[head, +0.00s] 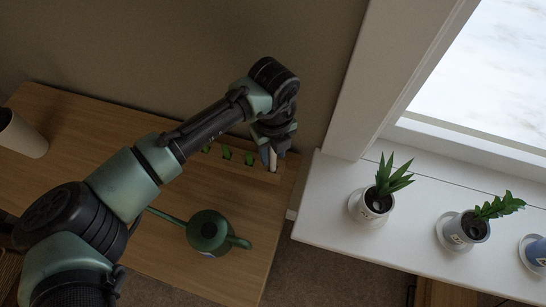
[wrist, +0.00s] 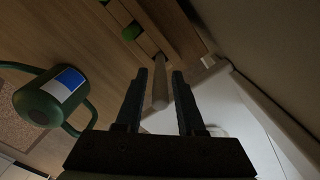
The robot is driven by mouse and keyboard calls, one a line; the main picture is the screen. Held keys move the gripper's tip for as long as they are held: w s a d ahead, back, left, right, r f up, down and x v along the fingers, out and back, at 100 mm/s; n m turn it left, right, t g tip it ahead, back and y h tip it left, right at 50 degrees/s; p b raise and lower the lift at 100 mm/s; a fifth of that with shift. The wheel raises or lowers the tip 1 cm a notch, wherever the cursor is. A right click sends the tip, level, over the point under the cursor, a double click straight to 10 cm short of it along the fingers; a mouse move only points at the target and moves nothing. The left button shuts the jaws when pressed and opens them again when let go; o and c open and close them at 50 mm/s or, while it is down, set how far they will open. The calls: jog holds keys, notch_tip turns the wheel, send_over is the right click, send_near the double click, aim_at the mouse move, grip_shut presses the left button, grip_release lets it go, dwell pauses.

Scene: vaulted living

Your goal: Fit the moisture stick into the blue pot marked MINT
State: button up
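My gripper (head: 272,150) points down over the right end of a wooden rack at the back of the wooden table. In the wrist view the two fingers of my gripper (wrist: 161,74) are apart. A pale stick (wrist: 160,88), apparently the moisture stick, shows between them, with a gap on each side. In the head view a pale piece of the stick (head: 272,160) shows below the gripper. A blue pot (head: 537,252) stands on a white saucer at the right edge of the head view, partly cut off. Its marking is not readable.
Several green-topped things (head: 226,152) stand in the rack (wrist: 153,43). A green watering can (head: 208,232) is on the table (head: 150,265). Two potted plants (head: 378,203) (head: 468,228) stand on the white sill (head: 330,222). A gap separates table and sill. A pale cylinder (head: 20,135) is far left.

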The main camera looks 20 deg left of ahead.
grip_shut()
